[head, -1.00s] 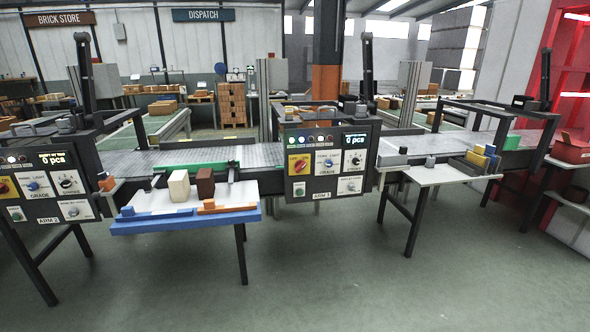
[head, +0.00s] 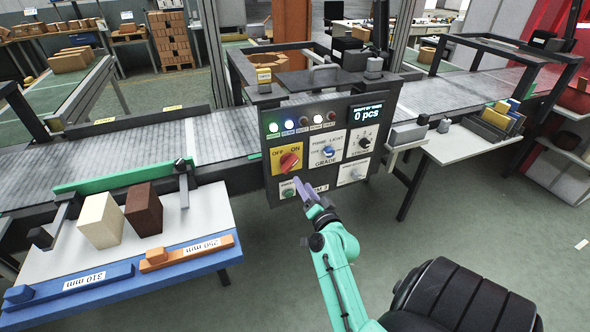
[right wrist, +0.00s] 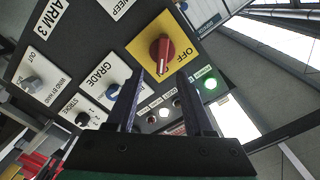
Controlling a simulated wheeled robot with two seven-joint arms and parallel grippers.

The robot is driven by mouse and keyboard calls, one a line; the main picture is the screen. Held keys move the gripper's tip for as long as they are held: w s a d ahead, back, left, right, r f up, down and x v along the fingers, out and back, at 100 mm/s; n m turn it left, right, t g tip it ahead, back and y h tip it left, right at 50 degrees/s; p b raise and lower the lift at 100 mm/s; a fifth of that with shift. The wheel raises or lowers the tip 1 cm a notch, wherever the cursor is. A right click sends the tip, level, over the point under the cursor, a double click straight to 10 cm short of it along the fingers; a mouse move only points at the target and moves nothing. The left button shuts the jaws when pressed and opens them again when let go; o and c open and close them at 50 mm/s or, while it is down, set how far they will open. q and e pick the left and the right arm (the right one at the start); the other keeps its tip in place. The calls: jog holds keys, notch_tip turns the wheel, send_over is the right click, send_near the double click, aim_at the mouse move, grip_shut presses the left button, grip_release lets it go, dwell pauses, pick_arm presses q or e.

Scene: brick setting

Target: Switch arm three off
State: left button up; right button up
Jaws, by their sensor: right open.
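The arm three control panel (head: 325,143) stands in the middle of the head view, and its ARM 3 label shows in the right wrist view (right wrist: 54,18). A red rotary knob (head: 289,161) sits on a yellow plate marked OFF and ON; its handle leans to the upper right, toward ON. The knob also shows in the right wrist view (right wrist: 163,54), just beyond the fingertips. My right gripper (head: 304,190) is open and empty, in front of the panel's lower part and below the knob. Its two fingers also show in the right wrist view (right wrist: 160,76). My left gripper is out of view.
A green lamp (head: 274,127) is lit. Left is a blue-edged table with a cream brick (head: 100,220) and a brown brick (head: 144,210). Right is a white side table (head: 462,146).

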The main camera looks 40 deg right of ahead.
aim_at(293, 166)
jog(key=b+x, duration=0.1)
jog(key=x, duration=0.7)
jog(key=shift+r+b, duration=0.15)
jog(key=shift+b, duration=0.25)
jog(key=shift+w+d, duration=0.15)
jog(key=shift+w, duration=0.15)
jog(key=shift+s+r, duration=0.1)
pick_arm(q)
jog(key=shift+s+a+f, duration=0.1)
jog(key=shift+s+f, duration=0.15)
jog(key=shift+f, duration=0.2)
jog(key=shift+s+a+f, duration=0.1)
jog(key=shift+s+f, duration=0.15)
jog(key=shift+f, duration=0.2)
pick_arm(e)
grip_shut()
